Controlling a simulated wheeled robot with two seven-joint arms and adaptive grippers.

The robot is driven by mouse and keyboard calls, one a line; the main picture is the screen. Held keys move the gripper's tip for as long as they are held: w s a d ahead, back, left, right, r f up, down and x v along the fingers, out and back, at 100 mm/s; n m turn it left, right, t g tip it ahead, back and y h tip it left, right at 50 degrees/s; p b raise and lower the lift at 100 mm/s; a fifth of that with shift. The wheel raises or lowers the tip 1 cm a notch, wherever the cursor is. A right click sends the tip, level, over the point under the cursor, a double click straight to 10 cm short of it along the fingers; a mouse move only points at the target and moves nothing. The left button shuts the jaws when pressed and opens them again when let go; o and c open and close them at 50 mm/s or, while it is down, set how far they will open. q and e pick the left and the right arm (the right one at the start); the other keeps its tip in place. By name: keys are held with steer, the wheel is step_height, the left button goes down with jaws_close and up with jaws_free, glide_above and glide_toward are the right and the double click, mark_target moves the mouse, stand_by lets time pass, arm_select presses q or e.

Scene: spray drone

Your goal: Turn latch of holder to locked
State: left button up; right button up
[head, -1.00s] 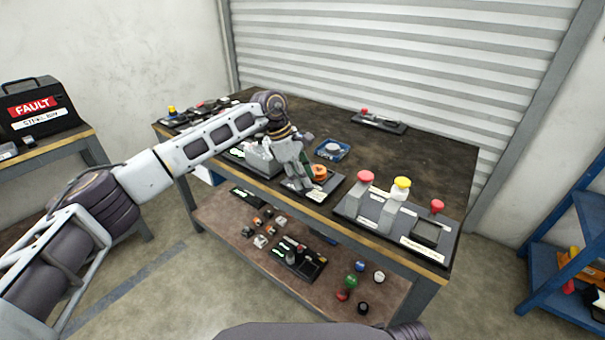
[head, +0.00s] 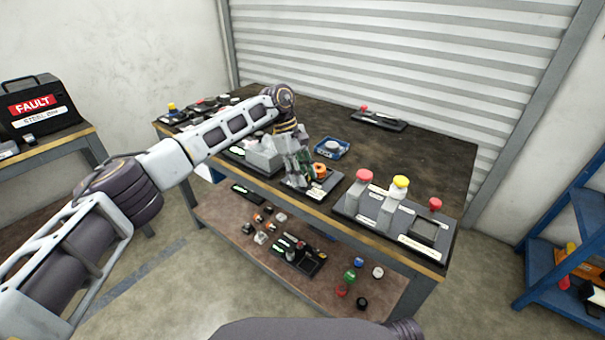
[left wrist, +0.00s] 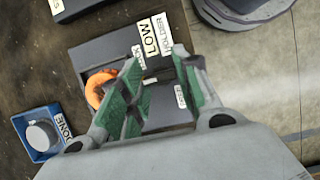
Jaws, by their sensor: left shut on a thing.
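The holder (head: 325,187) is a dark plate near the front edge of the workbench, with an orange ring-shaped part (head: 319,170) on it. In the left wrist view the holder (left wrist: 98,48) carries white labels; "HOLDER" and "LOW" are readable. The orange part (left wrist: 97,88) shows there beside the left finger. My left gripper (head: 299,182) is down over the holder, to the left of the orange part. In the wrist view its green-padded fingers (left wrist: 155,85) are around a small part that they mostly hide, apparently the latch. Its lock position cannot be read. My right gripper is out of view.
A blue tray (head: 332,154) with a round white-grey piece stands just behind the holder. A grey block (head: 262,155) is to its left. A panel with red and yellow knobs (head: 400,185) stands to the right. The bench middle behind is mostly clear.

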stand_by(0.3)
arm_select(q)
steer(key=o, duration=1)
steer(key=shift+v, duration=6)
